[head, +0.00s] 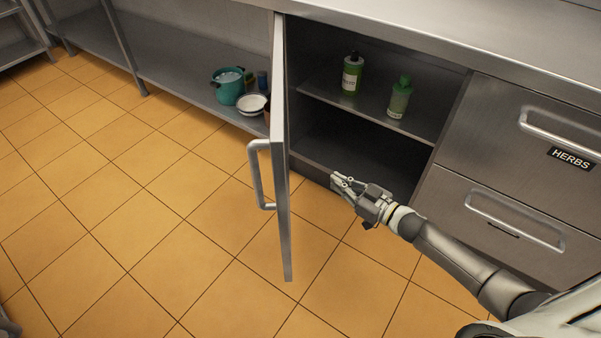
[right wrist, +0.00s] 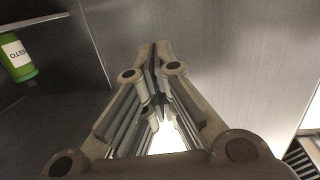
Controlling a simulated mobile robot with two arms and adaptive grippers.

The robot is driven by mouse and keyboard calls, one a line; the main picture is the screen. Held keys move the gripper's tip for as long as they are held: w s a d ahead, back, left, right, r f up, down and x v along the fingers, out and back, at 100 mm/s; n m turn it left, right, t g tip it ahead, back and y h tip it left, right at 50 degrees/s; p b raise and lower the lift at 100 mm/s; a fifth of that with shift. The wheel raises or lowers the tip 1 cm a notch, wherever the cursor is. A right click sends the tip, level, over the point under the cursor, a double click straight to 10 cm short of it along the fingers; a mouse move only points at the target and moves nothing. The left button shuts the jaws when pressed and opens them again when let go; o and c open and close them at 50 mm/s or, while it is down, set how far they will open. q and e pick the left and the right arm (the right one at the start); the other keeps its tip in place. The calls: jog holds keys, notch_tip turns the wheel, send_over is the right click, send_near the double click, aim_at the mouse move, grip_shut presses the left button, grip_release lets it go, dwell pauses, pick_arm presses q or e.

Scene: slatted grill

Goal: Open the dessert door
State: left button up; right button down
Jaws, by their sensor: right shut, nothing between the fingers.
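The cabinet door (head: 281,150) is a grey metal panel, seen nearly edge-on in the head view, swung well out from the cabinet. Its bar handle (head: 256,175) is on the door's left face. The open cabinet (head: 352,160) shows one shelf inside. My right gripper (head: 336,181) is to the right of the door, in front of the cabinet opening, on the side away from the handle. Its fingers are shut and empty; they also show in the right wrist view (right wrist: 155,52), with a grey metal panel behind. My left gripper does not show. Any label on the door is hidden.
Two green bottles (head: 352,74) (head: 399,98) stand on the inner shelf (head: 420,126). Right of the opening are drawers, one labelled HERBS (head: 571,158). Left, a teal pot (head: 229,86) and white bowls (head: 253,104) sit on a low shelf. The tiled floor (head: 130,220) is clear.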

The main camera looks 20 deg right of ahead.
jog(key=s+r+n+g+y+b, duration=0.1)
jog(key=s+r+n+g+y, duration=0.3)
jog(key=r, duration=0.3)
jog(key=s+r+n+g+y+b, duration=0.1)
jog(key=s+r+n+g+y, duration=0.25)
jog(key=r+g+y, duration=0.2)
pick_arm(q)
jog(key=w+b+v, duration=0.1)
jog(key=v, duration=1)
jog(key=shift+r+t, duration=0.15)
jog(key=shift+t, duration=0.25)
pick_arm(e)
jog(key=x, duration=1.3)
jog(key=shift+w+n+g, duration=0.3)
jog(key=shift+n+g, duration=0.05)
jog(key=shift+n, duration=0.1)
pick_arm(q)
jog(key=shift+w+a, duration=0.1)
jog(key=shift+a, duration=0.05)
pick_arm(e)
jog(key=shift+r+h, duration=0.1)
jog(key=shift+h, duration=0.15)
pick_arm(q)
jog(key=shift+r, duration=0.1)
pick_arm(e)
jog(key=shift+a, duration=0.2)
